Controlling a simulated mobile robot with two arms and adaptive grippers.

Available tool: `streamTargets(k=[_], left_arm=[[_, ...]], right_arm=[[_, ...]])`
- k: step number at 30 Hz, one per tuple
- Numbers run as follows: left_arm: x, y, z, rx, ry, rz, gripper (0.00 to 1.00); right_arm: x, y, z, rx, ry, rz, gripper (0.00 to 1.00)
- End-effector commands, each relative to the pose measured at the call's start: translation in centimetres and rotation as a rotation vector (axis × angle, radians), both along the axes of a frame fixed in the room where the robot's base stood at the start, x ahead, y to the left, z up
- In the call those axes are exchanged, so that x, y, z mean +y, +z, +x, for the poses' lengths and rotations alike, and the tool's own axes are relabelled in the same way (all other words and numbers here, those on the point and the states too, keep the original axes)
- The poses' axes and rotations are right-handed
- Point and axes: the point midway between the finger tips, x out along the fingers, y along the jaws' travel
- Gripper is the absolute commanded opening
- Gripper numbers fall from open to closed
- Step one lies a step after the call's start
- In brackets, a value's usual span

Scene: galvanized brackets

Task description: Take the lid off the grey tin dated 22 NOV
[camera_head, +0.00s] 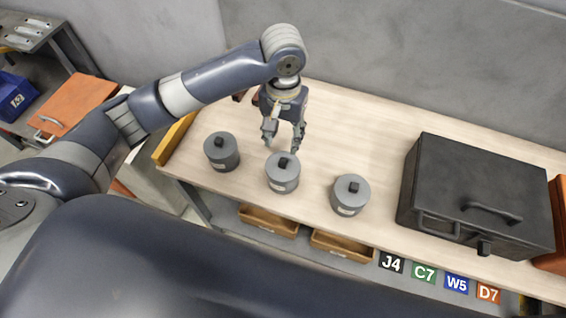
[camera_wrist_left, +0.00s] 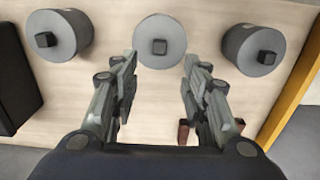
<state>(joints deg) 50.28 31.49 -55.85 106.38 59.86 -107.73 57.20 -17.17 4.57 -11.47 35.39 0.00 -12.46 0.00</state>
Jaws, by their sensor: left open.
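Three grey lidded tins stand in a row on the workbench (camera_head: 330,118): a left tin (camera_head: 221,152), a middle tin (camera_head: 283,174) and a right tin (camera_head: 350,196). Each lid has a dark square knob, and each front has a pale label too small to read, so I cannot tell which is dated 22 NOV. My left gripper (camera_head: 284,148) is open and empty, just behind and above the middle tin. In the left wrist view the middle tin (camera_wrist_left: 160,38) lies ahead, between the directions of the spread fingers (camera_wrist_left: 158,62). My right gripper is not in view.
A large black case (camera_head: 480,180) with handles stands on the right of the bench. Yellow edging (camera_head: 174,138) bounds the left end. Wooden bins (camera_head: 342,245) sit below the front edge, beside signs J4, C7, W5 and D7. The bench behind the tins is mostly clear.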

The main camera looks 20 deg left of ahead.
Motion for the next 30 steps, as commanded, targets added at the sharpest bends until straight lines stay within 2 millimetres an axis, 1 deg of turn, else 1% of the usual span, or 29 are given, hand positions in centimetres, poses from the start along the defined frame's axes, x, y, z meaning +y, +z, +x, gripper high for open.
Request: streamTargets(k=[1,3,6,10,13,17,18,21,24,30], left_arm=[[0.1,-0.9,-0.2,0.005,0.001,0.002,0.42],[0.0,-2.1,-0.2,0.004,0.001,0.001,0.42],[0.0,-3.4,-0.1,0.003,0.000,0.000,0.42],[0.0,-4.3,-0.1,0.000,-0.002,0.000,0.42],[0.0,-5.2,-0.3,0.003,-0.001,0.000,0.42],[0.0,-7.1,-0.5,0.003,-0.001,0.001,0.42],[0.0,-7.8,-0.5,0.003,-0.001,0.000,0.42],[0.0,-8.9,-0.4,-0.001,-0.002,0.000,0.42],[0.0,-9.4,-0.4,-0.002,-0.002,0.000,0.42],[0.0,-9.5,-0.4,-0.002,-0.003,-0.001,0.42]], right_arm=[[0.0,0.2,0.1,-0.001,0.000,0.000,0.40],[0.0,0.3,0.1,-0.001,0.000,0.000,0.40],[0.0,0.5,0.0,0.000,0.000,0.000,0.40],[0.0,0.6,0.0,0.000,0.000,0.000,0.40],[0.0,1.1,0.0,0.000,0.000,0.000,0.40],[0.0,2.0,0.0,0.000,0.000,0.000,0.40],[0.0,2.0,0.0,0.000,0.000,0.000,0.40],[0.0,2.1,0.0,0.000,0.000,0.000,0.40],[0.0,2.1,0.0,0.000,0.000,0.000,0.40],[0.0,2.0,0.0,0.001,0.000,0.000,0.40]])
